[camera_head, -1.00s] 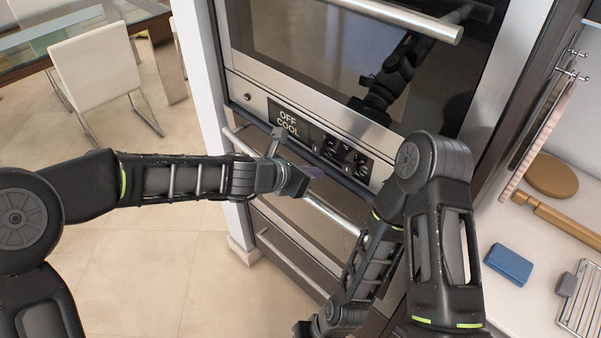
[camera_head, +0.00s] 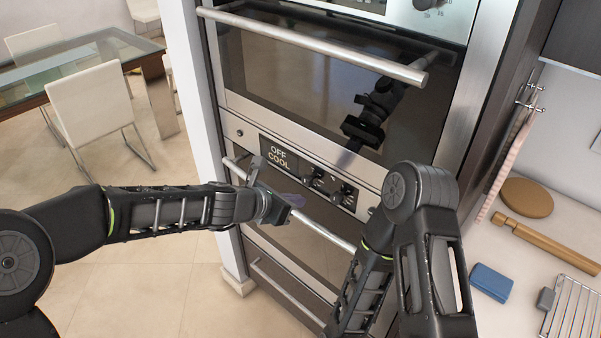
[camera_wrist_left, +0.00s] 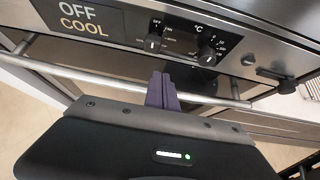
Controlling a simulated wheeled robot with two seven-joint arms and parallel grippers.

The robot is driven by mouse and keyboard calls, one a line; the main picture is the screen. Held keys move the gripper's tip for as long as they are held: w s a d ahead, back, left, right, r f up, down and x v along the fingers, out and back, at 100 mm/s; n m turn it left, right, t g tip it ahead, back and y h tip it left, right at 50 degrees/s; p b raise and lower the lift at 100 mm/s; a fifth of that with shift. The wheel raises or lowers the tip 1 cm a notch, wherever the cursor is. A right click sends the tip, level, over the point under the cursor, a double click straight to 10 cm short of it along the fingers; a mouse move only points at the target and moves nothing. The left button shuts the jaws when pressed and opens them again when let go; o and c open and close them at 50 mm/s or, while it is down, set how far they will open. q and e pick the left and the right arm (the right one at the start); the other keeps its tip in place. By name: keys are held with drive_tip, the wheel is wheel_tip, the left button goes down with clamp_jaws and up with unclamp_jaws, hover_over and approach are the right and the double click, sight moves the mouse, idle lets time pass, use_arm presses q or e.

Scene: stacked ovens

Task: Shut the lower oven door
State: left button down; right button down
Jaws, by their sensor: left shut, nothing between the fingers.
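The lower oven door (camera_head: 318,250) is below the OFF/COOL control panel (camera_head: 300,172). It looks upright and flush or nearly flush with the front; a small gap cannot be ruled out. Its silver bar handle (camera_head: 328,233) runs just under the panel, and also shows in the left wrist view (camera_wrist_left: 90,78). My left gripper (camera_head: 292,202) is shut and empty at the handle, in front of the door's upper part. Its purple fingertips (camera_wrist_left: 161,90) overlap the bar in the left wrist view; contact cannot be told. My right arm crosses the oven's right side, its gripper out of frame.
The upper oven door (camera_head: 320,80) is shut, with its own bar handle (camera_head: 310,42). Another handle (camera_head: 285,290) is below the lower door. A counter at right holds a blue block (camera_head: 491,283), a rolling pin (camera_head: 545,237) and a rack (camera_head: 575,310).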

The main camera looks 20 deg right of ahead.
use_arm(q)
wheel_tip(320, 180, up, 6)
drive_tip(key=w+d, duration=0.1)
drive_tip(key=d, duration=0.1)
drive_tip(key=shift+w+f, duration=0.15)
drive_tip(key=shift+w, duration=0.25)
